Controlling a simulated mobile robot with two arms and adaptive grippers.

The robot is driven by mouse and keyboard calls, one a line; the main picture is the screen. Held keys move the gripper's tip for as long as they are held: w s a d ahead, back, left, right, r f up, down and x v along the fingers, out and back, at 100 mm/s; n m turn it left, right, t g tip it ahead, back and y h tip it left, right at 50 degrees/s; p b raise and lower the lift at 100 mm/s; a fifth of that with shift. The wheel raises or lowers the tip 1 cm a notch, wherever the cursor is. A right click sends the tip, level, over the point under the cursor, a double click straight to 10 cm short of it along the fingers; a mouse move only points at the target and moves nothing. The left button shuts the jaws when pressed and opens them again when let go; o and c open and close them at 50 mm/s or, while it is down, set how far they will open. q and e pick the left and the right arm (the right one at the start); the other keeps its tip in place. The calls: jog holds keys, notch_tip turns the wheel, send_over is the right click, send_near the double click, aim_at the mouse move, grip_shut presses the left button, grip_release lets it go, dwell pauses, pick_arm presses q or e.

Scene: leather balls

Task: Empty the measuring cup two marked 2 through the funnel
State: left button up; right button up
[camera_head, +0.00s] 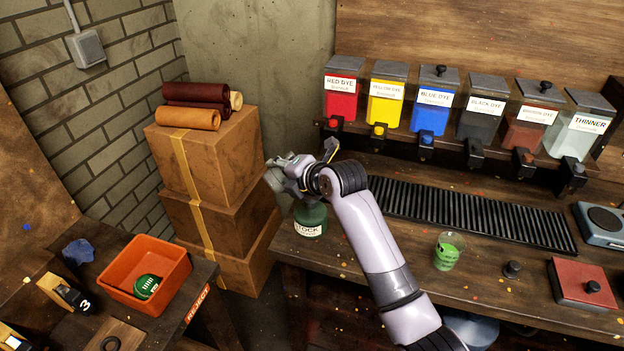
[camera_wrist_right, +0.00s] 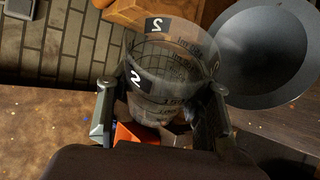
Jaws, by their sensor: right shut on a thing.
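My right gripper (camera_head: 298,172) is shut on the clear measuring cup two (camera_wrist_right: 160,90), with a finger on each side of it. Its black band marked 2 shows in the right wrist view, and I see no liquid in it. In the head view the cup is hard to make out against the gripper. A wide dark grey round piece (camera_wrist_right: 268,48), apparently the funnel, is right of the cup in the wrist view. The green bottle labelled STOCK (camera_head: 310,219) stands just below the gripper; its top is hidden. My left gripper is out of view.
An orange bin (camera_head: 147,262) with a green round item stands on the left bench, beside a black piece marked 3 (camera_head: 68,292). A cup with green contents (camera_head: 449,251) stands on the right bench. Stacked boxes (camera_head: 212,160) stand behind; dye dispensers (camera_head: 433,99) line the back.

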jog(key=shift+s+n+h, duration=0.1)
jog(key=shift+n+h, duration=0.2)
jog(key=shift+s+a+n+h+p, duration=0.15)
jog(key=shift+a+n+h+p, duration=0.05)
jog(key=shift+n+h+p, duration=0.15)
jog(key=shift+a+r+n+t+h+p, duration=0.2)
jog(key=shift+r+t+p, duration=0.25)
jog(key=shift+p, duration=0.4)
jog(key=shift+f+n+h+p, duration=0.45)
jog(key=shift+f+n+p, duration=0.05)
jog(key=shift+n, duration=0.05)
jog(key=shift+s+a+f+n+t+h+p, duration=0.3)
jog(key=shift+a+f+n+t+h+p, duration=0.2)
jog(key=shift+f+n+t, duration=0.1)
jog(key=s+a+f+n+t+h+b, duration=0.1)
jog(key=a+f+n+t+h+b, duration=0.1)
jog(key=f, duration=0.4)
jog(key=shift+s+a+f+n+h+b, duration=0.25)
jog(key=shift+a+n+h+b, duration=0.15)
jog(key=shift+a+n+b, duration=0.25)
jog(key=shift+d, duration=0.1)
